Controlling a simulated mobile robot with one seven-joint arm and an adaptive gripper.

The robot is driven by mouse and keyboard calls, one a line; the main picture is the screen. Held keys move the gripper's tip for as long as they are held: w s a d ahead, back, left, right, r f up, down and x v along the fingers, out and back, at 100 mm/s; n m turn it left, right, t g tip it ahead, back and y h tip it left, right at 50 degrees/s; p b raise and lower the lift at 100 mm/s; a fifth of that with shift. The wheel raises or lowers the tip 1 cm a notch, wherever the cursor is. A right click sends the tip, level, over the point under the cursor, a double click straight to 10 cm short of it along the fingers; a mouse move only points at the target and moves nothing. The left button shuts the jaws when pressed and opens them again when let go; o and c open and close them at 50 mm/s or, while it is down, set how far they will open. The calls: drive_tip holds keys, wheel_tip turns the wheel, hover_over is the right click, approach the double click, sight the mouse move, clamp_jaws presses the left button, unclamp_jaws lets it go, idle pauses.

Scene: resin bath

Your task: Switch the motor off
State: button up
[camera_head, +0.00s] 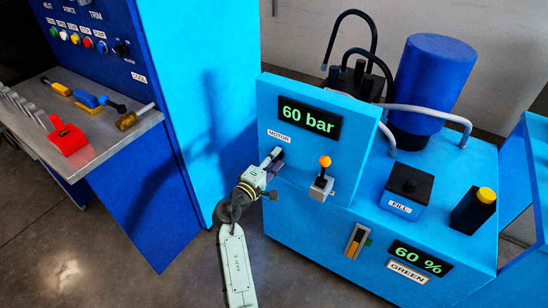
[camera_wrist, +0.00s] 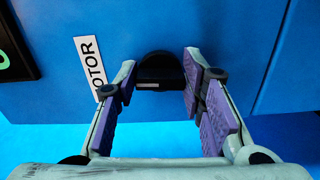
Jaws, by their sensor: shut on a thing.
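The motor switch is a black round knob (camera_wrist: 160,76) on the blue panel, beside the label MOTOR (camera_wrist: 88,62). The label also shows in the head view (camera_head: 278,136), under the display reading 60 bar (camera_head: 308,118). My gripper (camera_head: 271,164) reaches the panel just below that label. A light mark shows on the knob's lower edge. In the head view my gripper mostly hides the knob.
An orange-topped lever (camera_head: 322,175) stands right of my gripper. Further right are the FILL box (camera_head: 406,186), a yellow-capped button (camera_head: 485,196) and a display reading 60 % (camera_head: 420,259). A grey bench (camera_head: 105,150) with a red holder (camera_head: 67,137) and tools stands left.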

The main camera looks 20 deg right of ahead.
drive_tip(key=shift+n, duration=0.5)
drive_tip(key=o, duration=1.1)
drive_tip(key=shift+o, duration=0.2)
drive_tip(key=v, duration=1.2)
